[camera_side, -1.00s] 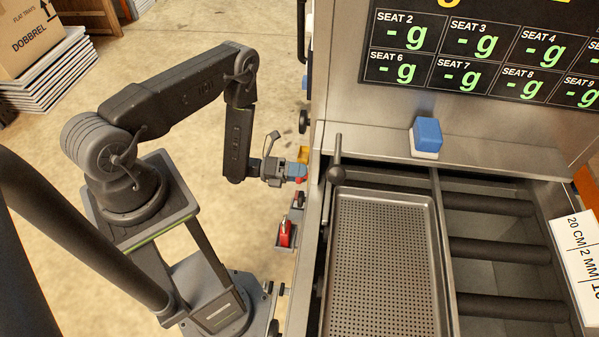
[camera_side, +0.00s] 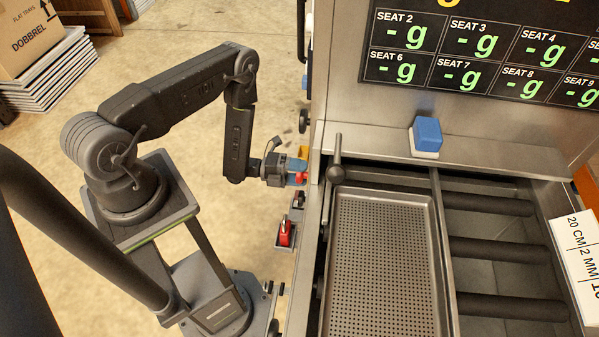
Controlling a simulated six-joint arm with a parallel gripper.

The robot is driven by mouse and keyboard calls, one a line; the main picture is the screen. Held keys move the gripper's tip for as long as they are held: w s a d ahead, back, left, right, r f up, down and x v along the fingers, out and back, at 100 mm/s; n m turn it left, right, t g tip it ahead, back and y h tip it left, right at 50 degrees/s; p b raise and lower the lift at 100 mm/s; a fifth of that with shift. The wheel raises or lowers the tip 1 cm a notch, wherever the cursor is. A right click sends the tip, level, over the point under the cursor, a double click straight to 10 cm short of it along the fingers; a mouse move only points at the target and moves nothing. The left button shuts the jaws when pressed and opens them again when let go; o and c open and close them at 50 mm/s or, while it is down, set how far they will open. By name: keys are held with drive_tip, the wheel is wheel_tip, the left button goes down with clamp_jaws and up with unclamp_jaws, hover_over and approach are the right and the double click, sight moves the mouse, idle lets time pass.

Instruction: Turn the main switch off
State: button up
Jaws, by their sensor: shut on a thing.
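My gripper (camera_side: 297,173) is at the left side wall of the steel machine, with its blue-grey fingers pointing right at the wall. It is shut on a small red part (camera_side: 301,178), which looks like the knob of the main switch. A yellow patch (camera_side: 303,152) shows just above the fingers and may be the switch's backing plate. The fingers hide most of the knob, so I cannot read its on or off position.
A red object (camera_side: 285,233) sits in a small grey holder below my gripper. A perforated tray (camera_side: 385,323) lies in the machine, with a ball-ended lever (camera_side: 337,173) at its upper left corner. A blue block (camera_side: 427,133) rests on the ledge.

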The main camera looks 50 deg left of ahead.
drive_tip(key=o, duration=0.9)
drive_tip(key=v, duration=1.4)
